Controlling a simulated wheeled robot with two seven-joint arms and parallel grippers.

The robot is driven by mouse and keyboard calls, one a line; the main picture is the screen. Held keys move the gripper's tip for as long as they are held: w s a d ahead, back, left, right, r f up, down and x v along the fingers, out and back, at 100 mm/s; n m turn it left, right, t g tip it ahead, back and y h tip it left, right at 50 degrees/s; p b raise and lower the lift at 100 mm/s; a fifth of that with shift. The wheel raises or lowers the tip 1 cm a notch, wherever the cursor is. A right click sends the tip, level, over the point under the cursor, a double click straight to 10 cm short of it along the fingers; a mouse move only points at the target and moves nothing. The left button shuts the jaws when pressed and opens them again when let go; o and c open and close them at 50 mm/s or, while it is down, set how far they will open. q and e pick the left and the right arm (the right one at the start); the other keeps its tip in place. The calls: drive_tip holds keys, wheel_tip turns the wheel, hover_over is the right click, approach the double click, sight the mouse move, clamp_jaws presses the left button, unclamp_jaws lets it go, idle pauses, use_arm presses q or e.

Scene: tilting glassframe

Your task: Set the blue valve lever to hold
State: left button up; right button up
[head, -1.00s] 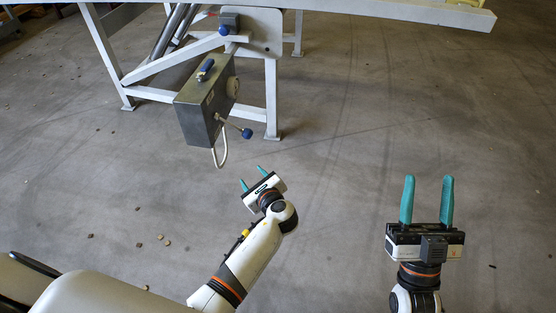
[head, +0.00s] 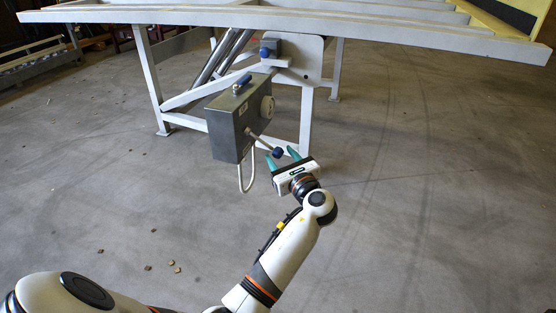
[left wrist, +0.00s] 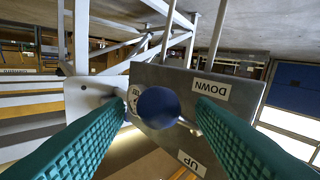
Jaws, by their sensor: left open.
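The blue ball knob of the valve lever (head: 277,152) sticks out on a metal rod from the grey control box (head: 230,134). In the left wrist view the blue knob (left wrist: 158,107) appears between my fingertips, with no visible contact. The box face carries upside-down DOWN and UP labels, and a third label is partly hidden beside the knob. My left gripper (head: 282,160) is open, its teal fingers pointing at the knob; the fingers also show in the left wrist view (left wrist: 165,112). My right gripper is out of view.
The concrete floor to the right is clear.

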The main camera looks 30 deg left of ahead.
use_arm(q)
drive_tip(key=shift+b+x, duration=0.35)
drive_tip(key=shift+x, duration=0.95)
clamp_jaws()
